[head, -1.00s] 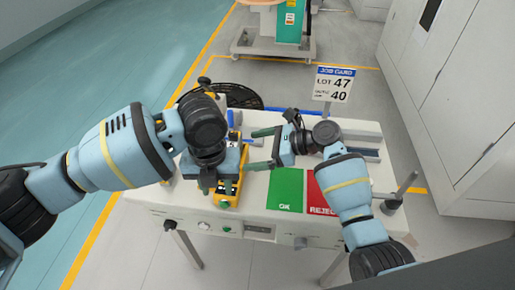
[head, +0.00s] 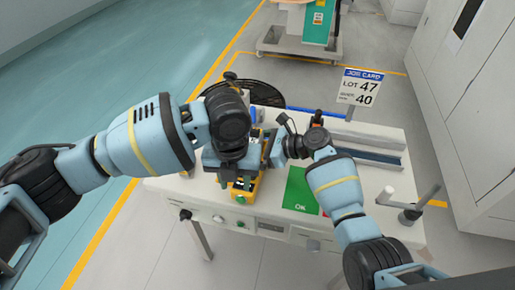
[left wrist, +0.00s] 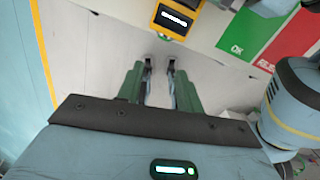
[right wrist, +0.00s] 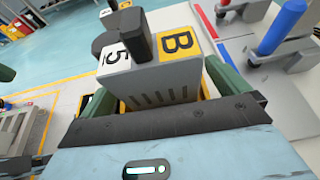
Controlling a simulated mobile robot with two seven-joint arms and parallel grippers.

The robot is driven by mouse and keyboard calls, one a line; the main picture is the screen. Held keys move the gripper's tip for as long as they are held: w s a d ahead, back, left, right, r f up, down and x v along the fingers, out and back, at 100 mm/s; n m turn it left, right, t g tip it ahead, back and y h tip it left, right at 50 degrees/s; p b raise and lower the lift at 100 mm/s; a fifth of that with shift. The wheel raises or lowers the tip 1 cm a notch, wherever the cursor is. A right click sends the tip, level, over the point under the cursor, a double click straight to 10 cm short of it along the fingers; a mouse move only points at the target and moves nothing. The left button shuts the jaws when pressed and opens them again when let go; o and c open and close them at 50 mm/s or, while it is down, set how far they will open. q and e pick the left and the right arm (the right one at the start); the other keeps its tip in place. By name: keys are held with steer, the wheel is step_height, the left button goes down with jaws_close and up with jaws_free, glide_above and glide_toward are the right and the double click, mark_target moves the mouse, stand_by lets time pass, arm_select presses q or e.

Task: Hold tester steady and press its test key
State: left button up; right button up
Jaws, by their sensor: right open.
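The tester (head: 239,197) is yellow and sits near the bench's front left edge, partly hidden under my left gripper (head: 237,180). In the left wrist view its yellow end with a black, lit display (left wrist: 175,17) lies beyond my left fingers (left wrist: 158,68), which stand a little apart with nothing seen between them. My right gripper (head: 268,150) is open beside the left one, pointing left. In the right wrist view a grey vented block (right wrist: 160,92) marked B and 5 is between its spread fingers (right wrist: 160,90). I cannot tell whether this block belongs to the tester. The test key cannot be made out.
The green OK area (head: 299,190) lies right of the tester; my right arm covers most of the red area (left wrist: 292,50). A job card (head: 361,87) stands behind, and a post (head: 411,213) stands at the bench's right.

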steer(key=c, duration=1)
arm_select(q)
steer(key=shift+c, duration=0.6)
arm_select(e)
steer(key=shift+c, duration=0.4)
arm_select(q)
jaws_close()
